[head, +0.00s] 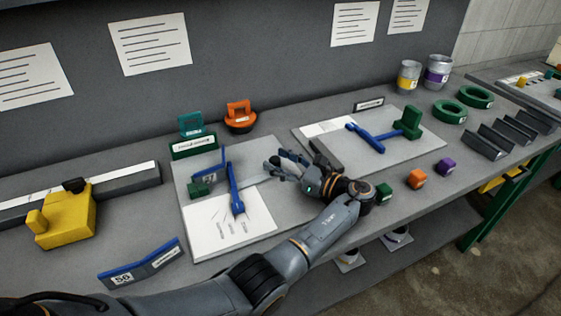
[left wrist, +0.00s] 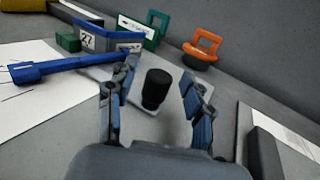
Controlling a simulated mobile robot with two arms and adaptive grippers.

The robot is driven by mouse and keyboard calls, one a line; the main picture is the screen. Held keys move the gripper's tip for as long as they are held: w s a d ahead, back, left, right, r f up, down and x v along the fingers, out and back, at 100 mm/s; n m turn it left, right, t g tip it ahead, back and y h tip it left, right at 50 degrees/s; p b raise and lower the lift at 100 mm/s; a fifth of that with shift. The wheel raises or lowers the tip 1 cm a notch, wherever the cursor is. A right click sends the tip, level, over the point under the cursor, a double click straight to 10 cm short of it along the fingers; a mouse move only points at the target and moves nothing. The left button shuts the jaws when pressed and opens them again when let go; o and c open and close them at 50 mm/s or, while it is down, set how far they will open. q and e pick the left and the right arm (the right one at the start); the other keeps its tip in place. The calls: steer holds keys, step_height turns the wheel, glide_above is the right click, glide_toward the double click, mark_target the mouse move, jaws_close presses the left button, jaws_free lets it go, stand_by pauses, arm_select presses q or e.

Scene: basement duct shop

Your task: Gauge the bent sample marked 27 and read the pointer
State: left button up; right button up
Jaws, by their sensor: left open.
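The bent sample marked 27 (head: 209,178) is a blue-grey angled strip standing on the left gauge board (head: 262,213), beside a small green block (head: 199,190). It also shows in the left wrist view (left wrist: 110,40). The blue pointer (head: 237,193) lies just right of the sample, its lower end over a white sheet with marks (head: 215,233). I cannot tell whether pointer and sample touch. My left gripper (head: 279,163) is open at the board's right side. In the left wrist view, a black knob (left wrist: 156,90) on a grey plate stands between its open fingers (left wrist: 160,76). My right gripper is out of view.
A bent sample marked 56 (head: 142,266) lies at the front left, near a yellow block tool (head: 64,218). An orange-handled tool (head: 240,117) stands behind. A second gauge board (head: 385,158) is on the right.

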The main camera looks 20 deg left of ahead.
arm_select(q)
step_height(320, 180, up, 10)
stand_by(0.5)
